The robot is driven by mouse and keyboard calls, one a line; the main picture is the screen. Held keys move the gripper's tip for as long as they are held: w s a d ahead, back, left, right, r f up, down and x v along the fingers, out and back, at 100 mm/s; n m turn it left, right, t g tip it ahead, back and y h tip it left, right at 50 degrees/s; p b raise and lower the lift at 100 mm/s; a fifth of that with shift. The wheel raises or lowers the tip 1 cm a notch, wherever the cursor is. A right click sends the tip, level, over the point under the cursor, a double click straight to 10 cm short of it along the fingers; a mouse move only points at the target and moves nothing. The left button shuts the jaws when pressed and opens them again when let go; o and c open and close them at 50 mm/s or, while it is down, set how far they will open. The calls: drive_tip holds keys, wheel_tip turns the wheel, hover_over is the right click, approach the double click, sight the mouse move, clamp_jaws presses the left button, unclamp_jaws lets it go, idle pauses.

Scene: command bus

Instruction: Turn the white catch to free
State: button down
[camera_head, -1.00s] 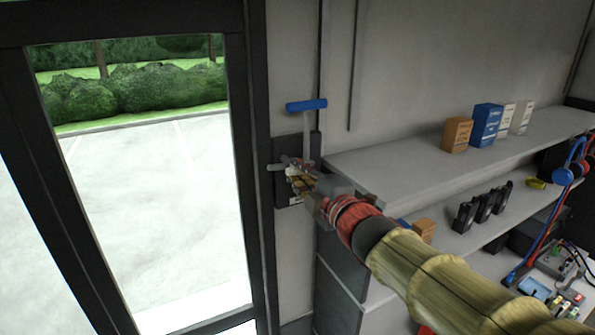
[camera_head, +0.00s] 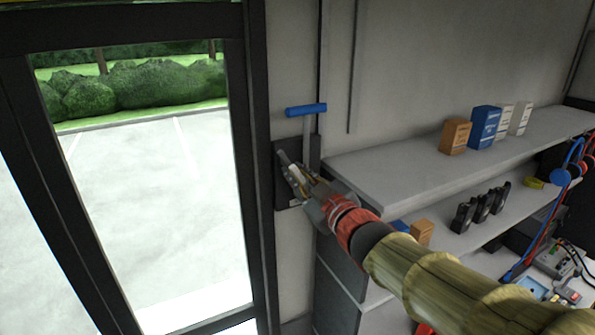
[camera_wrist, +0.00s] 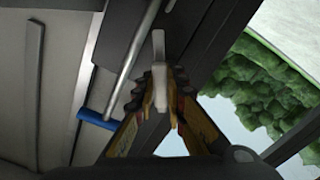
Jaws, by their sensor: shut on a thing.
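The white catch (camera_wrist: 158,58) stands between my fingertips in the wrist view, its pale bar reaching beyond them. My gripper (camera_wrist: 161,88) is shut on it, one finger on each side. In the head view my gripper (camera_head: 295,178) is at the dark plate (camera_head: 283,196) on the wall beside the door frame. There the catch (camera_head: 284,158) shows as a short pale bar tilted up to the left. My fingers hide part of it and its pivot.
A blue-topped T-handle (camera_head: 306,109) rises on a grey rod just above the plate. Wall shelves (camera_head: 380,182) with boxes (camera_head: 455,136) and radios (camera_head: 484,206) stand close on the right, near my arm. A glazed door (camera_head: 150,210) is on the left.

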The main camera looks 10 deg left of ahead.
drive_tip(key=m+p, duration=0.1)
drive_tip(key=m, duration=0.2)
drive_tip(key=m+p, duration=0.1)
drive_tip(key=m, duration=0.1)
drive_tip(key=shift+f+m, duration=0.2)
drive_tip(key=shift+m, duration=0.2)
idle(0.4)
drive_tip(key=c, duration=1.8)
unclamp_jaws()
drive_tip(key=shift+r, duration=0.1)
drive_tip(key=shift+c, duration=0.2)
drive_tip(key=shift+s, duration=0.1)
drive_tip(key=v, duration=1.1)
drive_tip(key=shift+s+d, duration=0.3)
